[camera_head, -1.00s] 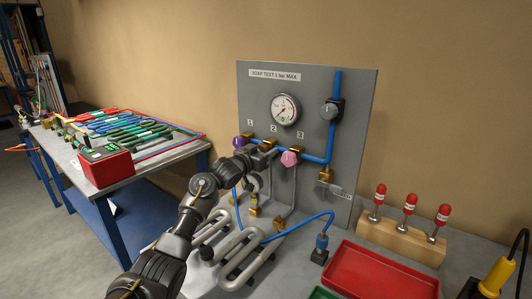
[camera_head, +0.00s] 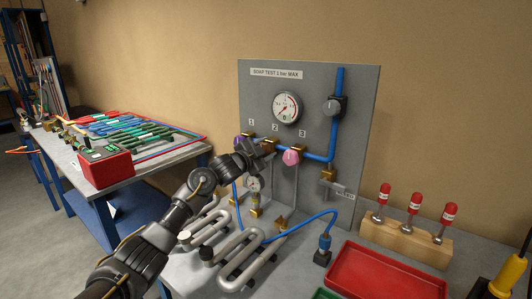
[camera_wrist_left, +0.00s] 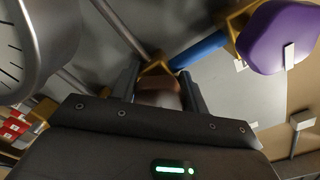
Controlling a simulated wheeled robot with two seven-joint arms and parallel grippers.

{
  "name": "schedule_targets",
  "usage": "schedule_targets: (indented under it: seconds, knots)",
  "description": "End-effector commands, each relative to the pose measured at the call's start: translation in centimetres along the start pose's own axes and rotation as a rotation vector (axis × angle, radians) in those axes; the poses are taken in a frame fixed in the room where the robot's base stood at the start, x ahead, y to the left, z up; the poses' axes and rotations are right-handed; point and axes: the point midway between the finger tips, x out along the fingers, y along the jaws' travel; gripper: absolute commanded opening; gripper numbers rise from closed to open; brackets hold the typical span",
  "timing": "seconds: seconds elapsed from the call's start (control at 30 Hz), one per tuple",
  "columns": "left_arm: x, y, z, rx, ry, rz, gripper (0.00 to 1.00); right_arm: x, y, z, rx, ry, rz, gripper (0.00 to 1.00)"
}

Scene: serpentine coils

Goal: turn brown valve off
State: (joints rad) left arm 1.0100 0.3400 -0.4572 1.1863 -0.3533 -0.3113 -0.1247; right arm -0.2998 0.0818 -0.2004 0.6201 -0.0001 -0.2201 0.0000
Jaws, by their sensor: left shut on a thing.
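The brown valve (camera_head: 268,147) sits at position 2 on the grey test panel, between the purple valve (camera_head: 240,141) and the pink valve (camera_head: 292,156). My left gripper (camera_head: 258,151) is in front of it, shut on its knob. In the left wrist view the brown knob (camera_wrist_left: 158,98) shows between the two fingers, with a brass fitting behind it; its full shape is hidden by the gripper. The purple valve (camera_wrist_left: 278,37) is close beside the fingers at upper right. My right gripper is not in view.
A pressure gauge (camera_head: 287,107) is above the valves, and a small gauge (camera_head: 253,184) hangs below my gripper. Grey serpentine coils (camera_head: 245,262) lie on the bench below. A red tray (camera_head: 385,272) and a wooden block with red-handled tools (camera_head: 405,242) are at right.

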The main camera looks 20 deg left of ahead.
Motion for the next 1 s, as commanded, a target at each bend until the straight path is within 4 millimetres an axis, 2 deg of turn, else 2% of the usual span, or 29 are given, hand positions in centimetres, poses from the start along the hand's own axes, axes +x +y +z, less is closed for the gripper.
schedule_targets:
  seconds: [0.3, 0.8, 0.83, 1.0]
  knots:
    - [0.0, -0.04, -0.04, 0.105, 0.002, 0.0, 0.22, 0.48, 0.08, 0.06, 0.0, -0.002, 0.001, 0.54]
    - [0.01, -0.06, -0.06, 0.123, 0.001, 0.001, 0.22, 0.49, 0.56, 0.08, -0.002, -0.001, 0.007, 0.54]
    - [0.01, -0.06, -0.06, 0.123, 0.001, 0.001, 0.46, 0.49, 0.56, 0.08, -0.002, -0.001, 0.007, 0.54]
    - [0.0, -0.07, -0.05, 0.122, 0.001, 0.001, 0.67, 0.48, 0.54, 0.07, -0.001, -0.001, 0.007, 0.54]
